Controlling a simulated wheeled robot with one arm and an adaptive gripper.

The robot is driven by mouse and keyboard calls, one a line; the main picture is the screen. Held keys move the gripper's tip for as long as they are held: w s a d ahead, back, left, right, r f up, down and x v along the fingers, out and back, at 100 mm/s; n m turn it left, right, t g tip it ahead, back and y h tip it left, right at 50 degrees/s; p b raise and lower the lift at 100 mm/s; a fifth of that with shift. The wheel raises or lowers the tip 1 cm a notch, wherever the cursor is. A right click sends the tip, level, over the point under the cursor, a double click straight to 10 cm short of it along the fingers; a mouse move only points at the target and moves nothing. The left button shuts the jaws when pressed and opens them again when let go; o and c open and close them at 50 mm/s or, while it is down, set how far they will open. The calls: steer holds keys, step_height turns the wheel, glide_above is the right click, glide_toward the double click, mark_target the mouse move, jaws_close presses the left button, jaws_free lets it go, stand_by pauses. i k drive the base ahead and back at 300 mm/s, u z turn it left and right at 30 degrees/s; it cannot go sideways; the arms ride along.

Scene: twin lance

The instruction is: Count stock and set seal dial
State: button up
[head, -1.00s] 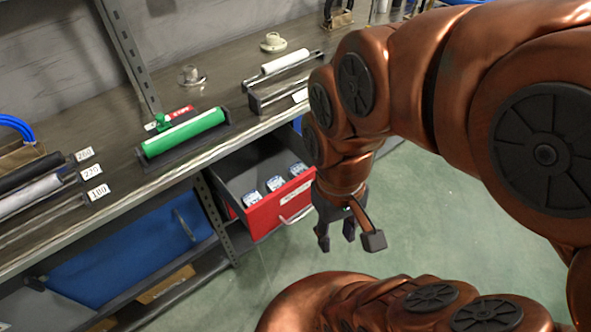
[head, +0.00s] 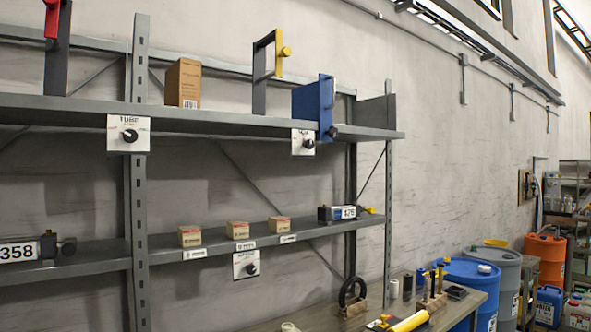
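A rack with two shelves fills the left of the head view. A white plate with a black dial (head: 129,134), apparently labelled TUBE, hangs from the upper shelf (head: 220,122). A second dial plate (head: 303,142) is further right, its label too small to read. A third dial plate (head: 246,265) hangs under the lower shelf (head: 160,242). Three small cardboard boxes stand apart on the lower shelf: left (head: 190,236), middle (head: 238,229) and right (head: 279,224). A counter reading 358 (head: 20,250) is at far left. Another number display (head: 343,212) is at right. My gripper is out of view.
A larger carton (head: 183,83), a grey frame with a yellow knob (head: 262,70) and a blue holder (head: 312,103) stand on the upper shelf. A workbench (head: 465,305) lies below. Blue (head: 465,280), grey (head: 500,275) and orange (head: 545,258) drums stand at right.

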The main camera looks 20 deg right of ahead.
mark_target(308, 144)
steer(key=z, duration=0.55)
steer(key=k, duration=1.25)
steer(key=i, duration=0.45)
steer(key=u, duration=0.6)
steer(key=i, duration=1.2)
steer(key=z, duration=0.7)
